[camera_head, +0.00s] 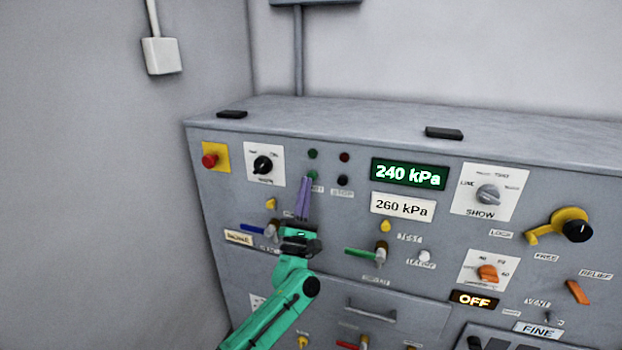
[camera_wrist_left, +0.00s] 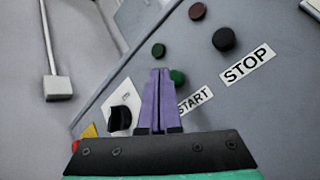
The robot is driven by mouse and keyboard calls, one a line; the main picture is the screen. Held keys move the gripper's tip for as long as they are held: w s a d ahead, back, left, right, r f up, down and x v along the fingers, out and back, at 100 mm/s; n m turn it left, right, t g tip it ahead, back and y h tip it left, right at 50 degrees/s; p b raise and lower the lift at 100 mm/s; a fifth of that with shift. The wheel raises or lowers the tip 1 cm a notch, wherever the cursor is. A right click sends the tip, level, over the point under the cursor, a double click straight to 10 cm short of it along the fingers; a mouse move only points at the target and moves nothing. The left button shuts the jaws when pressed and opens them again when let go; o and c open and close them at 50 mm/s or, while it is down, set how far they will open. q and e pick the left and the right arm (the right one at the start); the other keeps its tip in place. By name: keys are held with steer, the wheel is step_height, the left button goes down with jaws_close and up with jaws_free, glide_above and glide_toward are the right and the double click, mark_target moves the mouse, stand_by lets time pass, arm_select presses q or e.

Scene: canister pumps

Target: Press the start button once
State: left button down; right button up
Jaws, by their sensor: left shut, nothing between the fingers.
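The green start button (camera_wrist_left: 178,77) sits just above the START label (camera_wrist_left: 194,100) in the left wrist view. In the head view a sliver of the button (camera_head: 312,175) shows right above my fingertips. My left gripper (camera_head: 304,182) is shut and empty, its purple fingers pointing up at the panel. In the left wrist view the fingertips (camera_wrist_left: 158,72) are beside the button and overlap its left edge. I cannot tell whether they touch it. The right gripper is in neither view.
A black stop button (camera_head: 343,180) is right of the start button, with a STOP label (camera_wrist_left: 248,64). Dark green (camera_head: 313,153) and dark red (camera_head: 345,157) lamps sit above. A selector knob (camera_head: 263,165) and red button (camera_head: 209,160) are to the left. The green display (camera_head: 409,174) reads 240 kPa.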

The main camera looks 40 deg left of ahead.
arm_select(q)
steer(key=shift+w+a, duration=0.1)
steer(key=shift+w, duration=0.25)
steer(key=shift+w+a+b, duration=0.15)
steer(key=shift+w+b, duration=0.3)
steer(key=shift+b, duration=0.25)
stand_by(0.6)
steer(key=shift+s+d+p, duration=0.3)
steer(key=shift+s+p, duration=0.2)
steer(key=shift+s, duration=0.35)
steer(key=s, duration=0.1)
steer(key=s+d+p, duration=0.1)
steer(key=s, duration=0.1)
steer(key=s+p, duration=0.1)
steer(key=shift+s+d, duration=0.3)
steer(key=shift+s, duration=0.1)
steer(key=shift+w+f, duration=0.1)
steer(key=shift+f, duration=0.05)
